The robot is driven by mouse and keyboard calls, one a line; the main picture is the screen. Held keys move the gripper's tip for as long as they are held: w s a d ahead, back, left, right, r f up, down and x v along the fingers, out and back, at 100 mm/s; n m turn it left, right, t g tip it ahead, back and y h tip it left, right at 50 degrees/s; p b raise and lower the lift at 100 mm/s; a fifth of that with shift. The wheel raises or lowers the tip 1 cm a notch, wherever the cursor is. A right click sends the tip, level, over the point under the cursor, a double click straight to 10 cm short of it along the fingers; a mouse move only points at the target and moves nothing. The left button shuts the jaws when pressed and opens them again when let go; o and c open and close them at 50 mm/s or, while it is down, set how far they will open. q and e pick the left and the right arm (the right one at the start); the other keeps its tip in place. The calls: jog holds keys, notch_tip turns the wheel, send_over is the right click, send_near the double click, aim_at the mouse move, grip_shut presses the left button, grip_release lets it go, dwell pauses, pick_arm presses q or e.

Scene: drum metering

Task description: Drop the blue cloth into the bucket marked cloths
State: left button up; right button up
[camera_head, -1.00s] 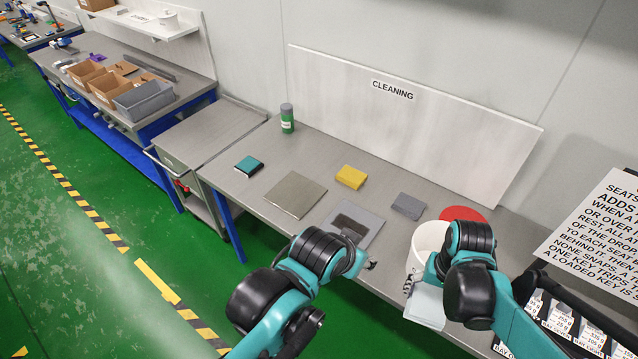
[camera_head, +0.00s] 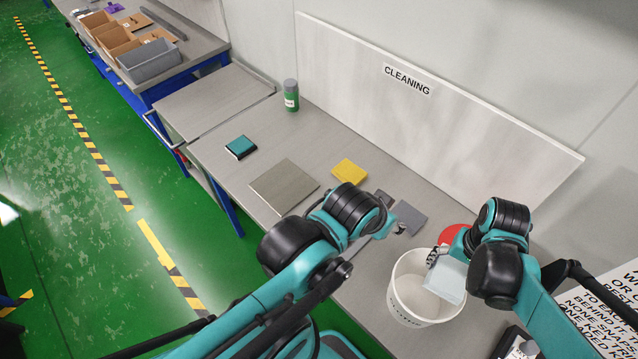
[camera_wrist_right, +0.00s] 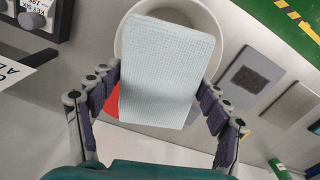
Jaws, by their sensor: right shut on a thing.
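The pale blue cloth (camera_head: 447,279) is a folded, textured rectangle. My right gripper (camera_head: 438,256) is shut on it and holds it over the right part of the bucket's mouth. In the right wrist view the cloth (camera_wrist_right: 165,75) sits between the two fingers of the right gripper (camera_wrist_right: 158,105), with the bucket (camera_wrist_right: 128,38) behind it. The white round bucket (camera_head: 403,303) stands near the table's front edge; dark print on its side is too small to read. My left gripper (camera_head: 398,228) is near the grey pad, its fingers mostly hidden by its wrist.
On the table (camera_head: 330,235) are a yellow sponge (camera_head: 349,172), a grey pad (camera_head: 410,217), a red disc (camera_head: 453,235), a metal plate (camera_head: 283,187), a teal block (camera_head: 240,147) and a green bottle (camera_head: 291,95). A CLEANING board (camera_head: 440,105) stands behind.

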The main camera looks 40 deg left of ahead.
notch_tip(320, 180, down, 5)
jog(key=b, duration=0.3)
jog(key=shift+r, duration=0.2)
jog(key=o, duration=1.3)
jog(key=shift+r, duration=0.1)
notch_tip(320, 180, up, 12)
jog(key=shift+f, duration=0.1)
